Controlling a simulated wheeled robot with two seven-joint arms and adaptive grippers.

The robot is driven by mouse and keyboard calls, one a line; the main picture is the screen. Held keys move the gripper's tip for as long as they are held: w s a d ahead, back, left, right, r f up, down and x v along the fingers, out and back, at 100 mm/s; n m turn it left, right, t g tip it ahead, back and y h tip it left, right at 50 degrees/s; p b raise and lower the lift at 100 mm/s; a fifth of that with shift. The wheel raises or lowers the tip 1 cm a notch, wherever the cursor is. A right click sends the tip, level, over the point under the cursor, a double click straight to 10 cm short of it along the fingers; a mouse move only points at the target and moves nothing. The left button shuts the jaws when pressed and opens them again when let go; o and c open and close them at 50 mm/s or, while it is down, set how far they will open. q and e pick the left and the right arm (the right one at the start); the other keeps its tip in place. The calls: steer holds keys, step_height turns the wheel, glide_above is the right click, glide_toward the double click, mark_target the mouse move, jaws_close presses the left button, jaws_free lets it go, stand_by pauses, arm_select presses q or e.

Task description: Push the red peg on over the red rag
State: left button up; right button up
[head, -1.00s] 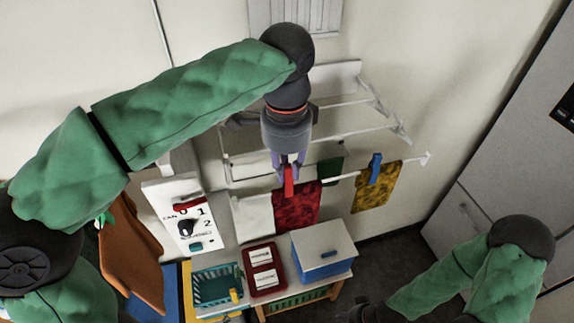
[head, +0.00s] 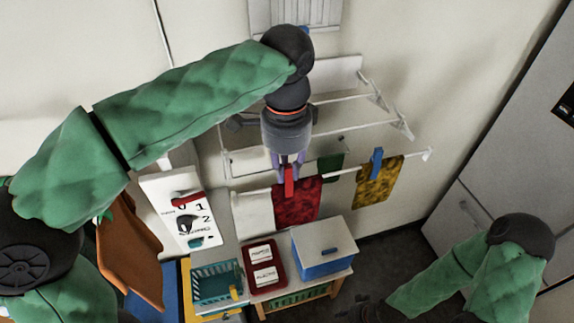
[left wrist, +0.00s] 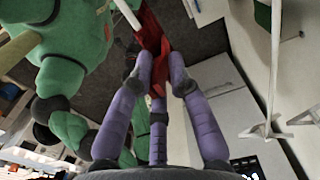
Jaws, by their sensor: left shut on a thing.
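The red rag (head: 298,205) hangs over the front rail of the white drying rack (head: 345,174). My left gripper (head: 288,166) points down from above the rail and is shut on the red peg (head: 289,182). The peg is upright, and its lower end overlaps the rag's top edge near the left corner. How far it straddles the rail cannot be told. In the left wrist view the purple fingers (left wrist: 158,78) meet in front of the red rag (left wrist: 152,28); the peg is hard to separate from it there. My right gripper (head: 366,312) is low at the bottom edge, dark and unclear.
A yellow rag (head: 378,186) with a blue peg (head: 377,160) hangs right on the same rail. A green cloth (head: 330,167) hangs behind. Below stand a teal basket (head: 216,284), a red tray (head: 279,280) and a blue box with a white lid (head: 322,248).

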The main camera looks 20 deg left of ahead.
arm_select(q)
steer(key=shift+f, duration=0.45)
stand_by(0.3)
steer(key=o, duration=0.9)
steer(key=shift+r, duration=0.1)
steer(key=shift+r+p, duration=3.05)
steer(key=shift+r, duration=0.4)
